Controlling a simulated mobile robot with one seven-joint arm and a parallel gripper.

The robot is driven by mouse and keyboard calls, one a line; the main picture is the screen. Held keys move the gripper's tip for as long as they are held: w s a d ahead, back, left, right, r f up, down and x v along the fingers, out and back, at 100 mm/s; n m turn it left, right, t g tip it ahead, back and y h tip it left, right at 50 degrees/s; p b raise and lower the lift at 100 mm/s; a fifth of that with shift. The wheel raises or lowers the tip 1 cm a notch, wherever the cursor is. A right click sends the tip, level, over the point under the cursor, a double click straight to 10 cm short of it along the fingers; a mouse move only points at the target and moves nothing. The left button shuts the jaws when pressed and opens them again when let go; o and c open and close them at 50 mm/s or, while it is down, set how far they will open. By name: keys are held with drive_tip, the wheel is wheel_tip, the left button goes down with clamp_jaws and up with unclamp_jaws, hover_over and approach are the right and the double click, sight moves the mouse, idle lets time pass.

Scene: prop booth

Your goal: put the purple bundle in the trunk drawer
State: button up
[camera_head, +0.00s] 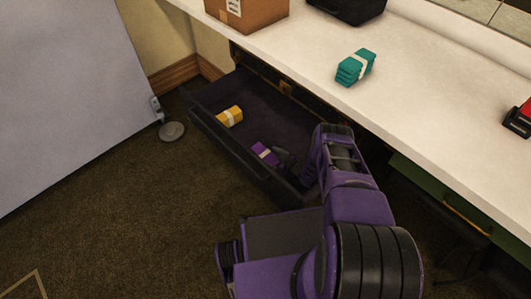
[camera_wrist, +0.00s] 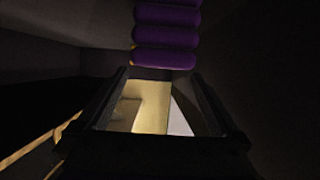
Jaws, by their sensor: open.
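The purple bundle (camera_head: 265,153), with a pale band, lies inside the open dark trunk drawer (camera_head: 228,150), towards its near right part. My gripper (camera_head: 284,160) reaches down into the drawer just right of the bundle. In the wrist view the bundle (camera_wrist: 167,35) shows as a stack of purple rolls just beyond the tips of my open gripper (camera_wrist: 160,75). The jaws are apart and hold nothing that I can see. Whether a finger touches the bundle I cannot tell.
A yellow bundle (camera_head: 230,116) lies in the drawer's left part. On the white counter (camera_head: 425,105) above are a teal bundle (camera_head: 356,67), a cardboard box (camera_head: 247,12) and a black case (camera_head: 347,8). A grey panel (camera_head: 65,95) stands at left.

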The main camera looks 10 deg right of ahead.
drive_tip(key=v, duration=0.4)
drive_tip(key=shift+p, duration=0.35)
drive_tip(key=shift+w, duration=0.1)
